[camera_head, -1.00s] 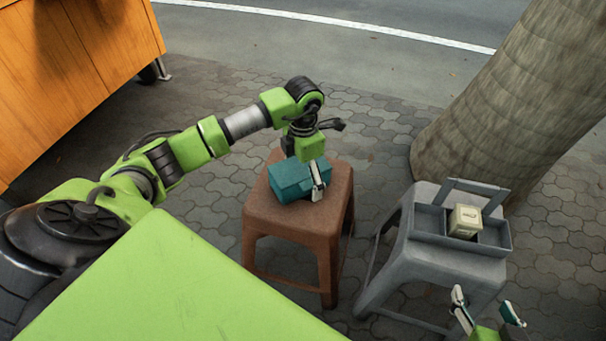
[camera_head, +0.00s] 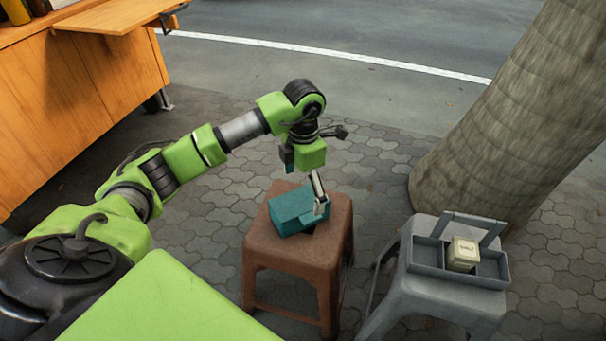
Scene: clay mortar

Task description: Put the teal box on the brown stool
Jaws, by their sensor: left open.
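The teal box (camera_head: 296,212) rests on the seat of the brown stool (camera_head: 335,226), turned at an angle. My left gripper (camera_head: 303,178) is open just above the box. One finger shows above the box's back left and the other overlaps its right end. I cannot tell whether that right finger still touches the box. My right gripper is out of view.
A grey stool (camera_head: 435,295) stands to the right, with a grey divided tray (camera_head: 427,252) holding a small cream box (camera_head: 462,254). A thick tree trunk (camera_head: 500,130) rises behind it. An orange wooden cabinet (camera_head: 80,110) stands at the left. Paving surrounds the stools.

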